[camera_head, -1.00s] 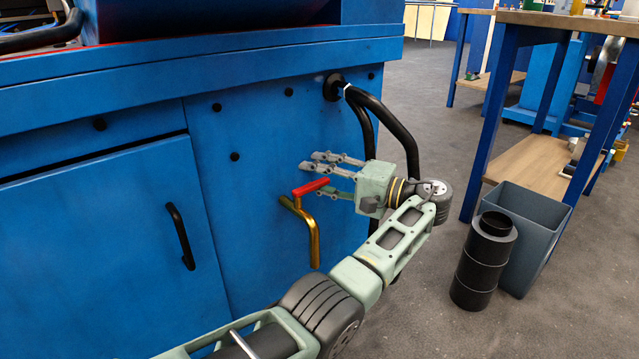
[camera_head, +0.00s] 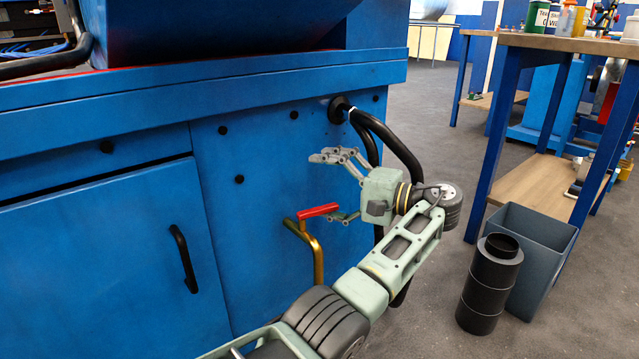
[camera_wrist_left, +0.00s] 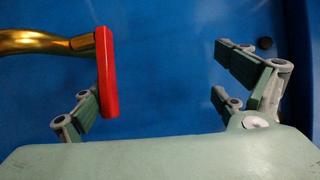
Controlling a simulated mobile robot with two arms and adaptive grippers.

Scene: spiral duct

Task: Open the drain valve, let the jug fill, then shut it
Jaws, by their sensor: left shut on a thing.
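The drain valve (camera_head: 318,250) is a bent brass pipe on the blue cabinet front, its spout pointing down. Its red lever (camera_head: 318,211) lies roughly level in the head view and also shows in the left wrist view (camera_wrist_left: 106,72). My left gripper (camera_head: 338,186) is at the lever's right end, its fingers spread wide. In the wrist view the lever lies against or very near the left finger, with a wide gap to the right finger; I cannot tell whether they touch. No jug can be made out; my arm hides the area below the spout. My right gripper is not in view.
A black hose (camera_head: 400,145) curves down the cabinet just behind my left gripper. A cabinet door with a black handle (camera_head: 183,258) is at left. A black canister (camera_head: 488,285) and a grey bin (camera_head: 540,250) stand on the floor at right, beside a workbench (camera_head: 555,42).

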